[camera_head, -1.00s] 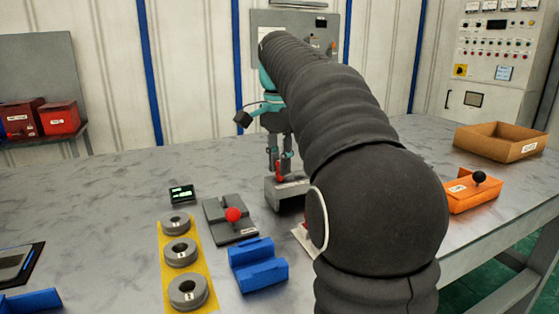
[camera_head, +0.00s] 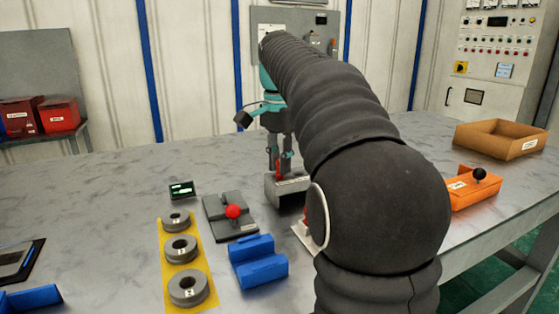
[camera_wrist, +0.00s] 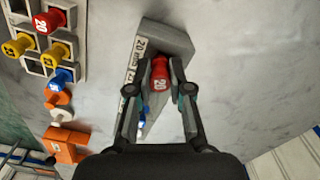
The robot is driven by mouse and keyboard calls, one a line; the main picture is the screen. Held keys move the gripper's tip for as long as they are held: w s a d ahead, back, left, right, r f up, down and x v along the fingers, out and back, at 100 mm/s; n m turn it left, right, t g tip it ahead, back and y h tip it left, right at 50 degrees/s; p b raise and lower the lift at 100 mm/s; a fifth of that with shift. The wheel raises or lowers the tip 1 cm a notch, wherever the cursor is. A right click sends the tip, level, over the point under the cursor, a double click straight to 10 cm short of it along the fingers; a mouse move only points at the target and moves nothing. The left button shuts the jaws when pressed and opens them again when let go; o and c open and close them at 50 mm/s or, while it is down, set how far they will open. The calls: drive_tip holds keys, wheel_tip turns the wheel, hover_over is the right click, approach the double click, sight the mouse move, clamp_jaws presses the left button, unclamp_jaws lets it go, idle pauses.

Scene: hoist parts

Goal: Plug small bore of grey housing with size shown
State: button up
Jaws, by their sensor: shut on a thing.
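The grey housing (camera_head: 289,188) stands on the bench beyond the blue block; its white label with a "20" faces left in the wrist view (camera_wrist: 176,38). My gripper (camera_head: 281,166) points down over the housing. It is shut on a red plug (camera_wrist: 160,74) marked "20", which also shows in the head view (camera_head: 283,174). The plug's lower end is at the housing's top; I cannot tell whether it is inside a bore. A small blue and white piece (camera_wrist: 146,108) shows at the housing's nearer end in the wrist view. The display (camera_head: 181,190) is too small to read.
A rack (camera_wrist: 45,45) of red, yellow and blue plugs is at the wrist view's upper left, near an orange piece (camera_wrist: 65,143). A grey plate with a red knob (camera_head: 232,213), a blue block (camera_head: 258,270) and a yellow strip (camera_head: 207,255) with grey rings lie left of my arm.

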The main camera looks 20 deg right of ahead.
drive_tip(key=shift+f+p, duration=0.3)
drive_tip(key=shift+f, duration=0.35)
idle(3.8)
drive_tip(key=o, duration=0.9)
drive_tip(key=shift+r, duration=3.5)
